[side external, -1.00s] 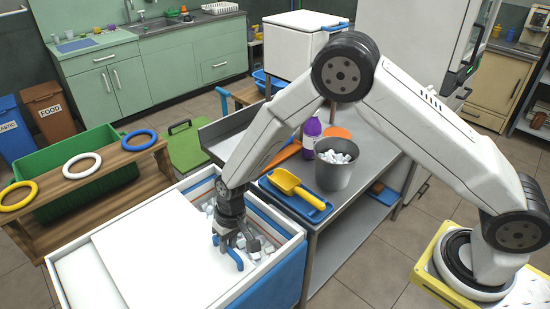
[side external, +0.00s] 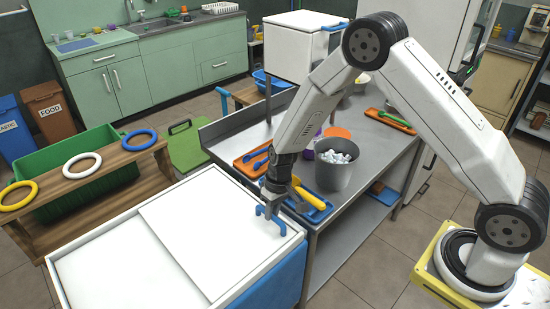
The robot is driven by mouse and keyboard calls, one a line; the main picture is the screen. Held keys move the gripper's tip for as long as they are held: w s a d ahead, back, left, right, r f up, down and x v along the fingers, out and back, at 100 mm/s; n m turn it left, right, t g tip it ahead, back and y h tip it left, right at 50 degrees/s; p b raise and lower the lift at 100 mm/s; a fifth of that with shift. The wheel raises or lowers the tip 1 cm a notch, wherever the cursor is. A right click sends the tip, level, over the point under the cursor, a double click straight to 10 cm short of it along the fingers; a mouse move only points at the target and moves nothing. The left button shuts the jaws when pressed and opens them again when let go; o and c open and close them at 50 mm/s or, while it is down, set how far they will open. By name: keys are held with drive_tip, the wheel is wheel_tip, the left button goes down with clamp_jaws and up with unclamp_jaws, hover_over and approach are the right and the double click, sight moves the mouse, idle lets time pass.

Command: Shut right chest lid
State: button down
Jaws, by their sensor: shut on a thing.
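The white chest (side external: 62,287) stands at the front left, with a blue side panel on its right. Its right lid (side external: 212,222) is a flat white sliding panel that reaches the chest's right rim; no ice shows beside it. Another white lid panel (side external: 115,268) lies to its left. A blue handle (side external: 281,226) sits at the right end of the right lid. My gripper (side external: 273,205) is shut on this handle from above. The fingers partly hide the handle.
A steel table (side external: 360,200) stands right behind the chest, holding a grey bucket of ice (side external: 337,172), a blue tray (side external: 318,214) with a yellow scoop, and an orange tray (side external: 246,166). A wooden rack with rings (side external: 83,163) stands at the left.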

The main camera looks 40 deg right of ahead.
drive_tip(key=shift+d, duration=0.3)
drive_tip(key=c, duration=0.6)
unclamp_jaws()
drive_tip(key=shift+r, duration=0.1)
drive_tip(key=shift+d+r, duration=0.25)
drive_tip(key=shift+r, duration=1)
drive_tip(key=shift+d+r, duration=0.25)
drive_tip(key=shift+r, duration=1)
drive_tip(key=shift+d+r, duration=0.25)
drive_tip(key=shift+r, duration=1)
